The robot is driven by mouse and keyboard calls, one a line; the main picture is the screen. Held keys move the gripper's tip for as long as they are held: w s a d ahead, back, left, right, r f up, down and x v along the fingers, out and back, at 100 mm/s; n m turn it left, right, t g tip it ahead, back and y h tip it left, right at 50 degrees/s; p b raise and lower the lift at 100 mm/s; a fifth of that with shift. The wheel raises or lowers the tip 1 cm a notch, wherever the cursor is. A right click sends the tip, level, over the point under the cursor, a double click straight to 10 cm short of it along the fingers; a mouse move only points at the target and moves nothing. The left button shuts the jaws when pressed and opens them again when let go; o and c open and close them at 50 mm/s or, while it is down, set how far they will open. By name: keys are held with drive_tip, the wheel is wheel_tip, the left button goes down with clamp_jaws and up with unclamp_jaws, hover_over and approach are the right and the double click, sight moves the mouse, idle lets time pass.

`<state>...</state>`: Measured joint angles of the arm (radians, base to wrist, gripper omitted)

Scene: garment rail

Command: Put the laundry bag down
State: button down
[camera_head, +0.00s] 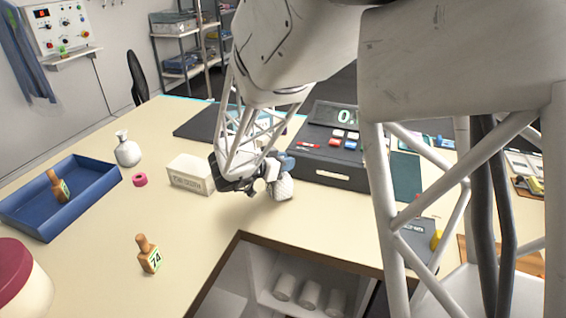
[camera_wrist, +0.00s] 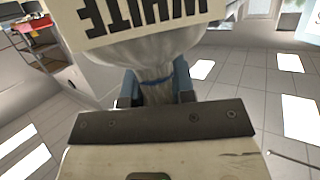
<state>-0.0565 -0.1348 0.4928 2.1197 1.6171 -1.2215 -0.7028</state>
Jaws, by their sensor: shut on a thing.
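The laundry bag (camera_wrist: 150,52) is pale and cloth-like. In the wrist view its gathered neck, with a blue tie, sits between the blue fingers of my gripper (camera_wrist: 155,88). A cream label with upside-down dark letters reading WHITE covers the upper part of it. In the head view my gripper (camera_head: 268,172) is over the table, left of the dark console, shut on the bag, whose pale bulge (camera_head: 283,188) shows beside the fingers. Much of the bag is hidden there. I cannot tell whether it touches the tabletop.
A cream lettered box (camera_head: 190,175) stands just left of my gripper. The dark console (camera_head: 325,172) is to the right. Clear tabletop (camera_head: 205,225) lies in front.

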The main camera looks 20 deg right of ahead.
drive_tip(key=shift+f, duration=0.25)
drive_tip(key=shift+f, duration=0.1)
drive_tip(key=c, duration=1)
unclamp_jaws()
drive_tip(key=shift+o, duration=0.2)
drive_tip(key=shift+a, duration=0.1)
drive_tip(key=v, duration=1.2)
drive_tip(key=shift+r, duration=0.2)
